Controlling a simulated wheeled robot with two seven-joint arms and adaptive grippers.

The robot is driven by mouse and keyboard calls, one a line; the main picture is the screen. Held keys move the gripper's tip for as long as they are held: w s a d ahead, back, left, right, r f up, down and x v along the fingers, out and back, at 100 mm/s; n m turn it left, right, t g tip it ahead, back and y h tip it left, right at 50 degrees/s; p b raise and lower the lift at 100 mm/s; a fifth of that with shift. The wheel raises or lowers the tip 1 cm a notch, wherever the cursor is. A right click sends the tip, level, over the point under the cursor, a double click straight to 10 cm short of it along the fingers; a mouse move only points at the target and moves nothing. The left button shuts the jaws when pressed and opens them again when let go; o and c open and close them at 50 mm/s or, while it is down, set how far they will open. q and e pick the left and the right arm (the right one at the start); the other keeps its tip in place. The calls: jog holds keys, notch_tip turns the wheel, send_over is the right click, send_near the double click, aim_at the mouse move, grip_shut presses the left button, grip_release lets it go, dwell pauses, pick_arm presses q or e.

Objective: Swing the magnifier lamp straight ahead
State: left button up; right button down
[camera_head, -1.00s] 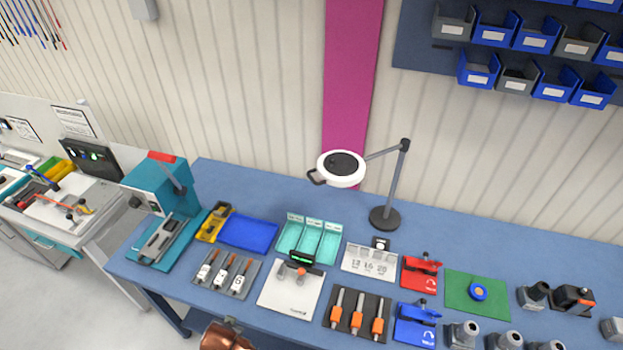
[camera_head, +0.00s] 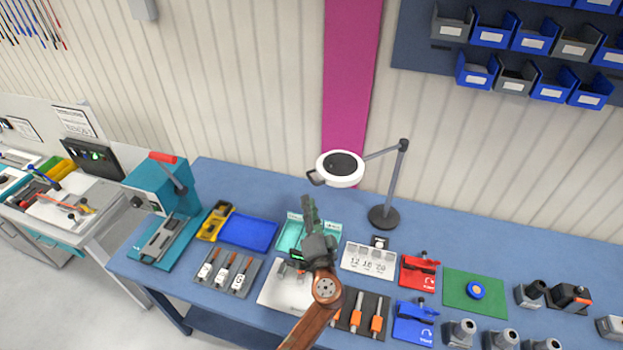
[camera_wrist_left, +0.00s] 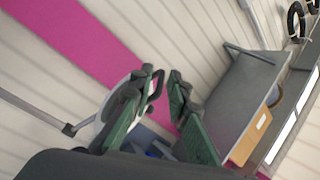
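The magnifier lamp has a round white head (camera_head: 341,169) with a dark centre and a small dark handle (camera_head: 316,178) on its left side. A grey arm joins it to a post on a dark round base (camera_head: 383,217); the head lies to the left of the post. My left gripper (camera_head: 309,206) is raised over the bench, below the handle in the head view. In the left wrist view its green fingers (camera_wrist_left: 158,76) stand apart, with the handle (camera_wrist_left: 157,88) showing in the gap; contact cannot be told. The lamp head (camera_wrist_left: 108,112) is partly hidden there behind one finger. My right gripper is out of view.
The blue bench (camera_head: 460,235) carries teal bins, a blue tray (camera_head: 248,232), a red holder (camera_head: 419,272), a blue holder (camera_head: 414,323) and a green mat (camera_head: 475,291). A teal machine (camera_head: 160,187) stands at left. Wall bins hang upper right. The bench behind the lamp is clear.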

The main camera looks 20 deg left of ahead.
aim_at(311, 178)
pick_arm(q)
jog(key=shift+m+t, duration=0.3)
jog(key=shift+m, duration=0.1)
jog(key=w+r+p, duration=0.1)
jog(key=w, duration=0.1)
jog(key=w+r+p, duration=0.1)
jog(key=w, duration=0.1)
jog(key=w+r+p, duration=0.1)
jog(key=w, duration=0.1)
jog(key=shift+w+a+r, duration=0.15)
jog(key=shift+a+r, duration=0.1)
jog(key=shift+a, duration=0.1)
jog(key=shift+w+a, duration=0.15)
jog(key=shift+w, duration=0.1)
jog(key=shift+w+a, duration=0.15)
jog(key=shift+w, duration=0.1)
jog(key=shift+c, duration=0.5)
grip_shut()
